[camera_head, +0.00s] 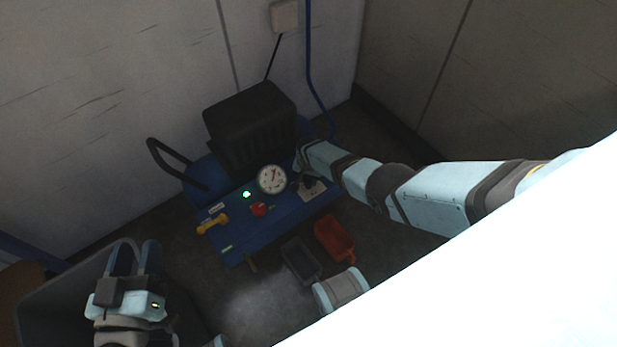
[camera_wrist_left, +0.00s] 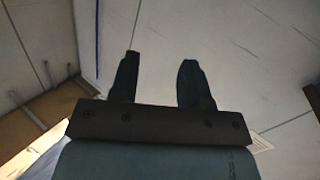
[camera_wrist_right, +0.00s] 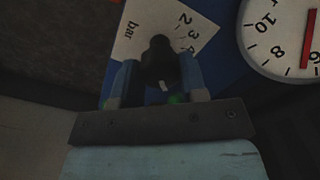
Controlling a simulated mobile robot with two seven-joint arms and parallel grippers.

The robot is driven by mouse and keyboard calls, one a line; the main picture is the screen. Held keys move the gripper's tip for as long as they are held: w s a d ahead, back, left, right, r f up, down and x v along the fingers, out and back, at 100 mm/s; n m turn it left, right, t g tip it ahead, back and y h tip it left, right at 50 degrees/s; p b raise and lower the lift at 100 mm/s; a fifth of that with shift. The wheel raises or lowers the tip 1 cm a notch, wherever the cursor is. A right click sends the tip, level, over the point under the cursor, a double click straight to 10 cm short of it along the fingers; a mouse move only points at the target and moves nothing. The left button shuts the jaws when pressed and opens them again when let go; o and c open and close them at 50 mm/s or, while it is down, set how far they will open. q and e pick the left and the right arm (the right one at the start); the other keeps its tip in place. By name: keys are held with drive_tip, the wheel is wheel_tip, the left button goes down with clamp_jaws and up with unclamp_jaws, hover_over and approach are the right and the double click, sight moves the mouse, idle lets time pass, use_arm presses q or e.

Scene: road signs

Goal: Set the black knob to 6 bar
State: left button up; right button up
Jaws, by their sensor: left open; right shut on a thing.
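The black knob (camera_wrist_right: 160,62) sits on a white scale plate (camera_wrist_right: 190,28) in the right wrist view. The plate shows "bar" and the numbers 2, 3 and part of others; the rest is hidden by the knob and fingers. My right gripper (camera_wrist_right: 158,80) is shut on the knob, one finger on each side. In the head view the right gripper (camera_head: 303,176) is over the plate (camera_head: 312,190) on the blue panel. The round gauge (camera_head: 271,179) has a red needle; it also shows in the right wrist view (camera_wrist_right: 285,35). My left gripper (camera_wrist_left: 160,80) is open and empty, facing a wall.
The blue panel (camera_head: 262,232) also carries a red knob (camera_head: 258,209), a yellow lever (camera_head: 212,223) and a lit green light (camera_head: 246,194). A black ribbed housing (camera_head: 250,118) stands behind. A red bin (camera_head: 334,238) and a dark bin (camera_head: 300,260) are in front.

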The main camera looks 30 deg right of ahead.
idle(0.3)
drive_tip(key=o, duration=0.9)
drive_tip(key=shift+r, duration=0.1)
drive_tip(key=shift+r+p, duration=0.3)
drive_tip(key=shift+p, duration=0.05)
wheel_tip(320, 180, up, 5)
drive_tip(key=p, duration=0.4)
use_arm(q)
drive_tip(key=s+a+f+g+y+p, duration=0.3)
drive_tip(key=a+f+g+p, duration=0.1)
drive_tip(key=f, duration=0.3)
drive_tip(key=shift+a, duration=0.2)
use_arm(e)
drive_tip(key=shift+r, duration=4.05)
use_arm(q)
drive_tip(key=shift+w, duration=0.1)
